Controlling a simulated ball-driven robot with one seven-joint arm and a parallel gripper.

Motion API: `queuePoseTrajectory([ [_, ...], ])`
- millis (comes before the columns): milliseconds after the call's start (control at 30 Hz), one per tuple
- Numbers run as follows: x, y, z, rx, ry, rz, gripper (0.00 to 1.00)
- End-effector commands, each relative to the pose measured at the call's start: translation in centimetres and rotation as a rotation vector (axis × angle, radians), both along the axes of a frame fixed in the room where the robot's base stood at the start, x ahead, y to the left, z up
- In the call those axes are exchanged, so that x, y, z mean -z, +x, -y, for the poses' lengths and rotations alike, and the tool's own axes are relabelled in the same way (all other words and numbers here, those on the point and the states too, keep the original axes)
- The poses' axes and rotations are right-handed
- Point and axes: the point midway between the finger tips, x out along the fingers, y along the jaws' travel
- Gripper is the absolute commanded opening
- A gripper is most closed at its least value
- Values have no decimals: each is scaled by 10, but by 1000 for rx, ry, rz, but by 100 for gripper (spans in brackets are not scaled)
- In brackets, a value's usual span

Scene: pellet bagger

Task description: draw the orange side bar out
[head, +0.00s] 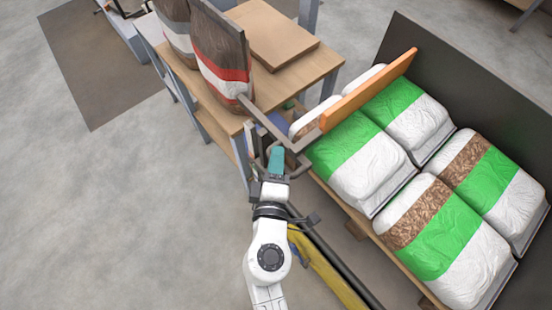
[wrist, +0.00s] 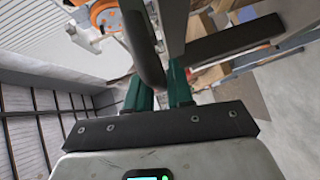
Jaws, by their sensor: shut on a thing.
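The orange side bar (head: 368,90) is a long flat plank on edge, slanting over the bags from lower left to upper right. My gripper (head: 278,160), with teal fingers, is at this bent grip, left of and below the plank's near end. In the wrist view, the teal fingers (wrist: 158,92) are shut on a dark rounded bar (wrist: 143,45), which appears to be the frame's grip. The exact contact is partly hidden.
Bags with green bands (head: 345,150) lie on a pallet at right, before a dark panel (head: 480,90). A wooden table (head: 315,65) with upright bags (head: 222,50) stands behind at left. A yellow part (head: 325,270) lies right of my arm. The floor at left is open.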

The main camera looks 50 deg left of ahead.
Motion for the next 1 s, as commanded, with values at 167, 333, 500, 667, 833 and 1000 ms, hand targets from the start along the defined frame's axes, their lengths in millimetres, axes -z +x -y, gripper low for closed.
queuePoseTrajectory([
  [167,1,0,0,0,-1,0,0],
  [333,1,0,0,0,-3,0,0],
  [500,2,1,-7,1,-2,-1,0],
  [667,3,3,-33,0,0,1,0],
  [833,5,6,-76,-1,-1,3,0],
  [1000,5,10,-119,0,-1,3,0],
])
